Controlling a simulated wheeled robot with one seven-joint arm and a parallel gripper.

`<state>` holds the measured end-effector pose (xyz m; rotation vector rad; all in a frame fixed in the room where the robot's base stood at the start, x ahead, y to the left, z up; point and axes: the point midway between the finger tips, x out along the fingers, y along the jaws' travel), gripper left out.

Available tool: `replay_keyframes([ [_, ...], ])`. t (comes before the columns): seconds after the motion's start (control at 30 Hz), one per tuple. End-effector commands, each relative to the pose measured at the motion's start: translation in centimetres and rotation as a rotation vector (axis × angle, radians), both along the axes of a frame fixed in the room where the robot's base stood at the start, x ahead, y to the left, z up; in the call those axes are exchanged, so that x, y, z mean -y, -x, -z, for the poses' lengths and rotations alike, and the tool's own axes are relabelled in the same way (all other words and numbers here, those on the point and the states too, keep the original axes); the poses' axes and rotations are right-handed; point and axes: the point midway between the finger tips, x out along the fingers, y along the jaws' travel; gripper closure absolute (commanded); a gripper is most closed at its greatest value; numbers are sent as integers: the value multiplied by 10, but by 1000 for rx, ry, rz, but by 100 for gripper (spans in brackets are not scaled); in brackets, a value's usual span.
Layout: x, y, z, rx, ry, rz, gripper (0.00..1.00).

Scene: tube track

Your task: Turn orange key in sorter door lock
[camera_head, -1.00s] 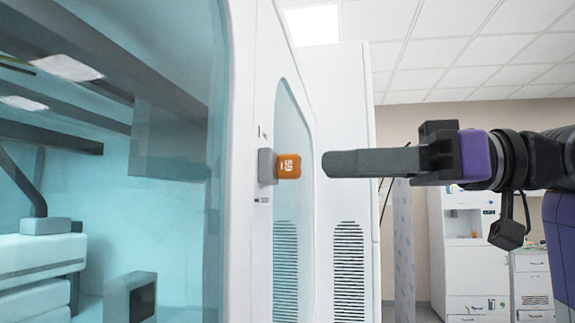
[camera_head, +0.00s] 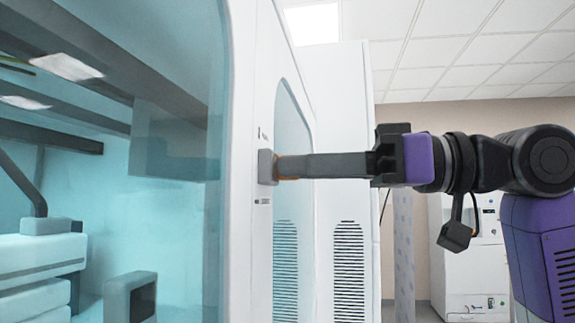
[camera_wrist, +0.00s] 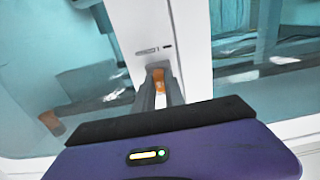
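The orange key (camera_wrist: 158,75) sits in the grey lock block (camera_head: 267,167) on the white sorter door frame. In the head view my gripper (camera_head: 283,167) covers most of the key, and only thin orange edges show around the fingertip. In the wrist view the two grey fingers (camera_wrist: 160,90) lie on either side of the key, with their tips close to the lock. Whether the fingers press on the key or leave a small gap cannot be made out.
The sorter's large glass panel (camera_head: 170,130) fills the left, with grey equipment behind it. A white door edge with a vented lower part (camera_head: 286,265) is right of the lock. In the wrist view an orange patch (camera_wrist: 52,122) shows in the glass.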

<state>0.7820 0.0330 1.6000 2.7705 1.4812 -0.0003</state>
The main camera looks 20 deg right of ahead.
Motion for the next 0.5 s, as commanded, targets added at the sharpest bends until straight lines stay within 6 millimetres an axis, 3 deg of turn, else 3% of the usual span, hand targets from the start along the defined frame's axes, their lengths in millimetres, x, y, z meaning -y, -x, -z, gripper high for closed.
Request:
replay_keyframes([
  [0.27, 0, 0, 1, 17, 12, 0, 100],
  [0.5, 0, 0, 1, 200, 132, 0, 100],
])
